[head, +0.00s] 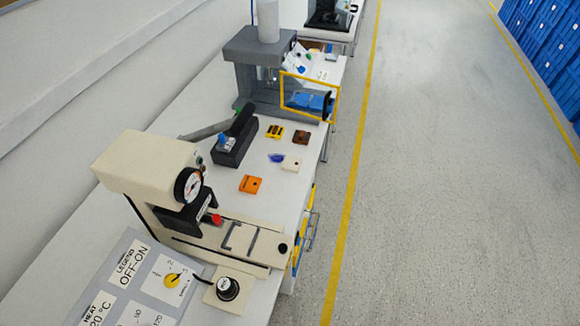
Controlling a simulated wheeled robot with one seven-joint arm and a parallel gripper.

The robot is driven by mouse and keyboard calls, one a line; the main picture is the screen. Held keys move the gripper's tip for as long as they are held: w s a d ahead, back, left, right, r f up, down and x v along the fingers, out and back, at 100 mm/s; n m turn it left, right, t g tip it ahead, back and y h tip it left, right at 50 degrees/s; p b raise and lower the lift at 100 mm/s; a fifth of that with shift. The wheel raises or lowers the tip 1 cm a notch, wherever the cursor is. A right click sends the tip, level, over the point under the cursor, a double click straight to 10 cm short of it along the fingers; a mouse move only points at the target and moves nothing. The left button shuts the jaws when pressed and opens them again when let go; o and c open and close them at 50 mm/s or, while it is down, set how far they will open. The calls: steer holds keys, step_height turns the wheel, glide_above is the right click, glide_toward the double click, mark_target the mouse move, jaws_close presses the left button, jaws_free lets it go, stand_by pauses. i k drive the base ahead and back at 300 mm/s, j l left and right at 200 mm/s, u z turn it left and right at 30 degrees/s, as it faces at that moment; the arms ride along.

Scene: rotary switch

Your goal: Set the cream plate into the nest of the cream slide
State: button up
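The cream plate (291,165) is a small flat piece with a dark spot, lying on the white bench. The cream slide (262,251) reaches out to the right from under the cream press (150,165). Dark bracket-like edges on its top mark the nest (241,239), which looks empty. The plate lies apart from the slide, farther back along the bench. My gripper is not in view.
An orange plate (251,184) lies between slide and cream plate. A blue piece (276,157), a yellow-black plate (274,132) and a brown plate (301,138) lie nearby. A black device (234,145) and grey press (255,55) stand behind.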

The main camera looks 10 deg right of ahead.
mark_target(263, 246)
steer(key=i+l+u, duration=0.1)
steer(key=u, duration=0.65)
steer(key=i+l+u, duration=0.35)
steer(key=l+u, duration=0.15)
steer(key=l, duration=0.25)
steer(key=i+l+u, duration=0.1)
steer(key=l+u, duration=0.2)
steer(key=i+l, duration=0.1)
steer(key=l, duration=0.5)
steer(key=i+l, duration=0.1)
steer(key=l, duration=0.45)
